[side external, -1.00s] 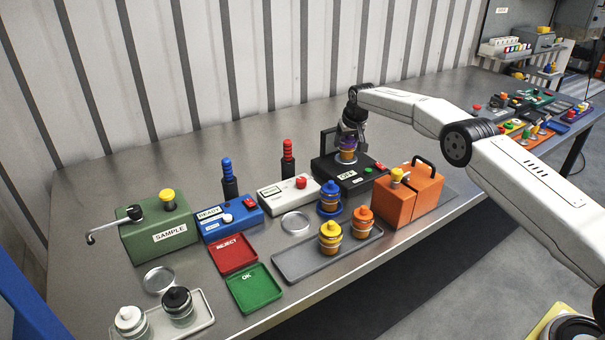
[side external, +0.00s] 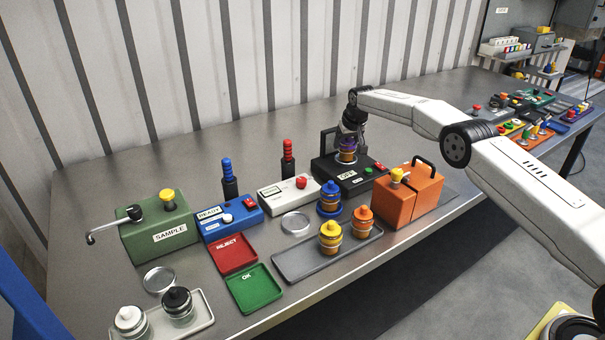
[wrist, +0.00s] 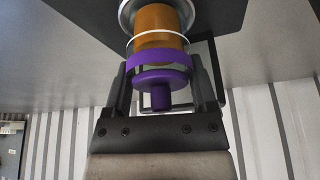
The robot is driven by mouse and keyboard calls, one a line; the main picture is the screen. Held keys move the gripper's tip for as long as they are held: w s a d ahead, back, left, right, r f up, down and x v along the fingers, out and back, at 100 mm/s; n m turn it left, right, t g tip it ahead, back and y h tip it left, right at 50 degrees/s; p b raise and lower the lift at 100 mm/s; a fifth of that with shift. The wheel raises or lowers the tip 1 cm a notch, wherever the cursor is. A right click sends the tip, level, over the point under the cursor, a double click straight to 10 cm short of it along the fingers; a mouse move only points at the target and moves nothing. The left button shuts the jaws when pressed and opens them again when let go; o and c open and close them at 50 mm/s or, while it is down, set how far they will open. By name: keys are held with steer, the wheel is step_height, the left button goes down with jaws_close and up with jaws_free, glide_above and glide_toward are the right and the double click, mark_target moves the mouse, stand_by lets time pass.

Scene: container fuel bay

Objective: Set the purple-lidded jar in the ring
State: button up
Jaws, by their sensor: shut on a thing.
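The purple-lidded jar (side external: 347,156) has an amber body and stands upright at the black box (side external: 349,180) at the back right. In the wrist view the purple lid (wrist: 160,78) is between the fingers of my gripper (wrist: 160,72), which is shut on it. My gripper (side external: 349,137) is above the box in the side view. The jar's lower end meets a round silver rim (wrist: 128,12) at the dark box surface; I cannot tell if it is fully seated. Two shallow silver rings, (side external: 295,223) and (side external: 159,280), lie empty on the bench.
An orange case (side external: 408,197) with a black handle stands right of the black box. A blue-lidded jar (side external: 330,196) stands in front of the box. Yellow and orange jars share a grey tray (side external: 295,265). A white control box (side external: 289,192) is to the left.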

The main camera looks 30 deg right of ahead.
stand_by(0.3)
steer(key=o, duration=1.3)
steer(key=shift+r, duration=0.1)
steer(key=shift+r, duration=3.9)
steer(key=shift+a+r, duration=0.1)
